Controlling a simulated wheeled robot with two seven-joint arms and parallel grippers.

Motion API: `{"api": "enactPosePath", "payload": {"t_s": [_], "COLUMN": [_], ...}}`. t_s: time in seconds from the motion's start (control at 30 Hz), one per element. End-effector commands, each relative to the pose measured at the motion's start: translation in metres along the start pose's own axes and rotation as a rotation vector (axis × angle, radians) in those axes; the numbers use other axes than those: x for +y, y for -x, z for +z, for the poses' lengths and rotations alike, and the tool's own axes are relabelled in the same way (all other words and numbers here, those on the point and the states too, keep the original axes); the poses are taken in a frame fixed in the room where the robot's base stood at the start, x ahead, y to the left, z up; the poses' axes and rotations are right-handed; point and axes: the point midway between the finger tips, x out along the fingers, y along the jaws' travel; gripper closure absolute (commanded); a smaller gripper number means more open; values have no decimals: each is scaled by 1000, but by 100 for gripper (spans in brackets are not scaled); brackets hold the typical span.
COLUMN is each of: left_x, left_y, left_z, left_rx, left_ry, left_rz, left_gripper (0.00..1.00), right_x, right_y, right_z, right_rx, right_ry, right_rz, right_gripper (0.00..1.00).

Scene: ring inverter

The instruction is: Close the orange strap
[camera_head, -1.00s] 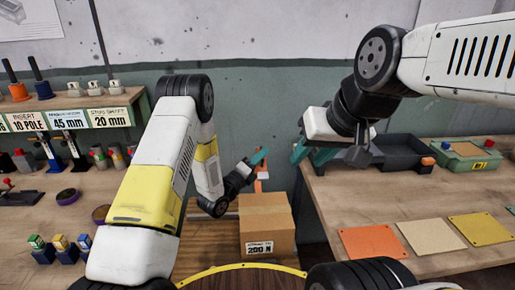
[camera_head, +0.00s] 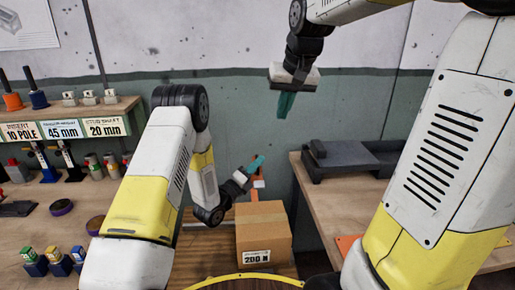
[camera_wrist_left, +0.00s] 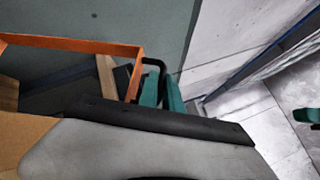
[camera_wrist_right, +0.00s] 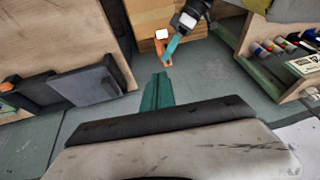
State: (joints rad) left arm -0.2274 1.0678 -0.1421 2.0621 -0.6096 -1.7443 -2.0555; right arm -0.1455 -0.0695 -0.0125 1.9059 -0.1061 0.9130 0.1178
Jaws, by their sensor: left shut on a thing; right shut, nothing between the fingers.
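The orange strap (camera_head: 255,190) stands up behind the cardboard box (camera_head: 263,232). In the left wrist view the strap (camera_wrist_left: 70,43) is a thin orange band bent around a corner at the fingers. My left gripper (camera_head: 257,162) is at its upper end, shut on it; the exact grip is partly hidden. In the left wrist view its teal fingers (camera_wrist_left: 162,92) have a black bent rod beside them. My right gripper (camera_head: 286,104) is shut and empty, fingers pointing down, above and right of the strap. The right wrist view shows the strap (camera_wrist_right: 162,50) beyond its fingertips (camera_wrist_right: 160,78).
A dark tray (camera_head: 345,160) sits on the right bench (camera_head: 325,200). The left bench and shelf hold bottles, tools and labelled parts (camera_head: 60,128). Open air lies between my right gripper and the strap.

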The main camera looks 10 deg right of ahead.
Motion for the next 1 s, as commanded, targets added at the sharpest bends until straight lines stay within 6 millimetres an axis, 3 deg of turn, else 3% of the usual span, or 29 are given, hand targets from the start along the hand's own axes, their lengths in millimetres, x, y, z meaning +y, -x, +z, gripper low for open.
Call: {"api": "enactPosePath", "payload": {"t_s": [0.2, 0.5, 0.7, 1.0], "left_x": [1, 1, 2, 2], "left_y": [0, 0, 0, 0], "left_z": [-4, -4, -4, -5], "left_rx": [7, 7, 8, 9], "left_ry": [4, 4, 4, 5], "left_rz": [5, 5, 6, 6], "left_gripper": [100, 100, 100, 100], "right_x": [-7, -18, -23, -20], "right_y": [-56, -140, -172, -204], "right_z": [-67, -126, -140, -138], "right_rx": [-57, -112, -129, -136], "right_ry": [-6, -12, -13, -15], "right_rz": [39, 93, 112, 117], "right_gripper": [100, 100, 100, 100]}}
